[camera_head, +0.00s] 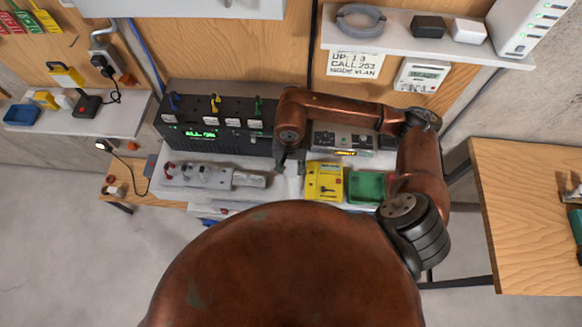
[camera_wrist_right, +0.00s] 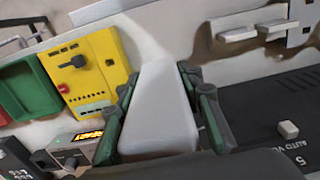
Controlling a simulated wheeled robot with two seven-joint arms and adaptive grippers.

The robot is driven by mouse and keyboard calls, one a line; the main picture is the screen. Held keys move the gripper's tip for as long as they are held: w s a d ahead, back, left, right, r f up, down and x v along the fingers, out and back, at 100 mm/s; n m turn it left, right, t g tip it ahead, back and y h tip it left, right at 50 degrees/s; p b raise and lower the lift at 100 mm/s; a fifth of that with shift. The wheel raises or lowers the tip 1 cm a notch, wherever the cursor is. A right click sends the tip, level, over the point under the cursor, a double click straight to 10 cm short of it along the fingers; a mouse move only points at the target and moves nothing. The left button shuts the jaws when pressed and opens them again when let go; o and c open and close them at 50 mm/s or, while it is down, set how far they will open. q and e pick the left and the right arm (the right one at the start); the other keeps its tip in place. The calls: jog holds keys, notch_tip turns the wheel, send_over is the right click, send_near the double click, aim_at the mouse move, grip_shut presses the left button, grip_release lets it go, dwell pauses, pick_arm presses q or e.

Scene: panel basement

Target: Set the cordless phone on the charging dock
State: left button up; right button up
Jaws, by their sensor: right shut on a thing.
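My right gripper (camera_head: 290,168) is over the work shelf, in front of the black rack unit. In the right wrist view its two green-edged fingers (camera_wrist_right: 160,118) are shut on the sides of a smooth pale grey slab, apparently the cordless phone (camera_wrist_right: 160,90). Its keys and screen do not show. In the head view only a pale patch of it (camera_head: 291,186) shows below the gripper. I cannot surely identify the charging dock. A small black unit (camera_head: 88,105) with a cord to a wall plug sits on the left shelf. My left gripper is not in view.
A yellow panel box (camera_head: 325,182) and a green tray (camera_head: 366,188) stand right of the gripper. A grey connector strip (camera_head: 215,177) lies left. Behind are the black rack unit (camera_head: 215,125) with coloured cables and a box with an orange display (camera_head: 343,140). An upper shelf (camera_head: 385,40) overhangs the back.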

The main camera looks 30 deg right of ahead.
aim_at(291, 171)
jog(key=shift+w+d+f, duration=0.15)
jog(key=shift+w+f, duration=0.1)
jog(key=shift+w+d+f, duration=0.15)
jog(key=shift+w+f, duration=0.05)
jog(key=shift+f, duration=0.05)
notch_tip(291, 171, down, 3)
jog(key=shift+w+d+p, duration=0.1)
jog(key=shift+w+p, duration=0.05)
jog(key=shift+p, duration=0.8)
jog(key=shift+f, duration=0.35)
jog(key=shift+f+b, duration=0.25)
jog(key=shift+b, duration=0.1)
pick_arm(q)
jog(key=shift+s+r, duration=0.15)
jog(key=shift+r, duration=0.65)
pick_arm(e)
jog(key=o, duration=1.3)
jog(key=shift+r, duration=0.1)
